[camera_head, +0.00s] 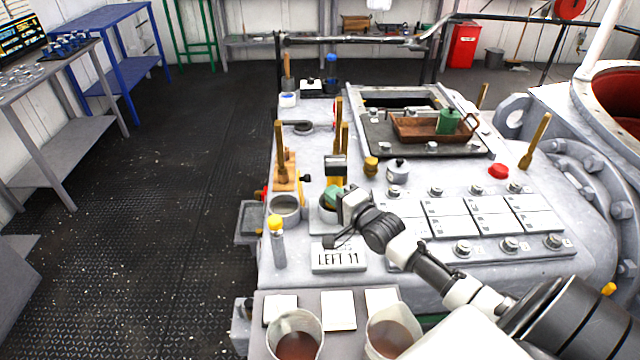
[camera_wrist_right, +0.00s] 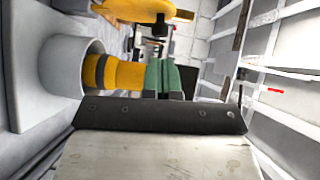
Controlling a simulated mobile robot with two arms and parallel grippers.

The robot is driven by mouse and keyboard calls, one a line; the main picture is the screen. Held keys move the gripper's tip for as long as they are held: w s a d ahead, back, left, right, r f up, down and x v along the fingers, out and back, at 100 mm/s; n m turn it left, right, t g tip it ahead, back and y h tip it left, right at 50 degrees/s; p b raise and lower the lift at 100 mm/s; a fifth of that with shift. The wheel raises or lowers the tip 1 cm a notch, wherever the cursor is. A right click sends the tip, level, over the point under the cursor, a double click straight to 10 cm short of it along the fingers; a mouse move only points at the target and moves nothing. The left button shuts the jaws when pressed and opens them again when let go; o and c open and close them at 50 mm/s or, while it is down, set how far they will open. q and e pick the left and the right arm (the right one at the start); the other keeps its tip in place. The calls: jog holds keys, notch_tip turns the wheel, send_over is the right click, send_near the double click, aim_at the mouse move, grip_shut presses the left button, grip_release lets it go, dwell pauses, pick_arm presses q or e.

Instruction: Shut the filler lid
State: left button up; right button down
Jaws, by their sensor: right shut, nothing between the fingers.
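The filler is a white block with a round collar (camera_wrist_right: 92,68) and a yellow neck (camera_wrist_right: 115,74) rising from it, seen in the right wrist view. My left gripper is out of view.
A "LEFT 11" plate (camera_head: 339,259) lies before the filler. A grey cup (camera_head: 285,208), a yellow-capped bottle (camera_head: 277,241) and a wooden block with handles (camera_head: 285,172) stand to the left. A small brass knob (camera_head: 371,166) and a lidded pot (camera_head: 398,171) stand to the right.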

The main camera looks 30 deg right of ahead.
jog(key=w, duration=0.4)
jog(key=shift+w+f, duration=0.2)
jog(key=shift+f, duration=0.05)
jog(key=shift+w+a, duration=0.15)
jog(key=shift+w, duration=0.3)
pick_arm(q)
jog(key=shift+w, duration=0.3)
pick_arm(e)
jog(key=shift+w, duration=0.1)
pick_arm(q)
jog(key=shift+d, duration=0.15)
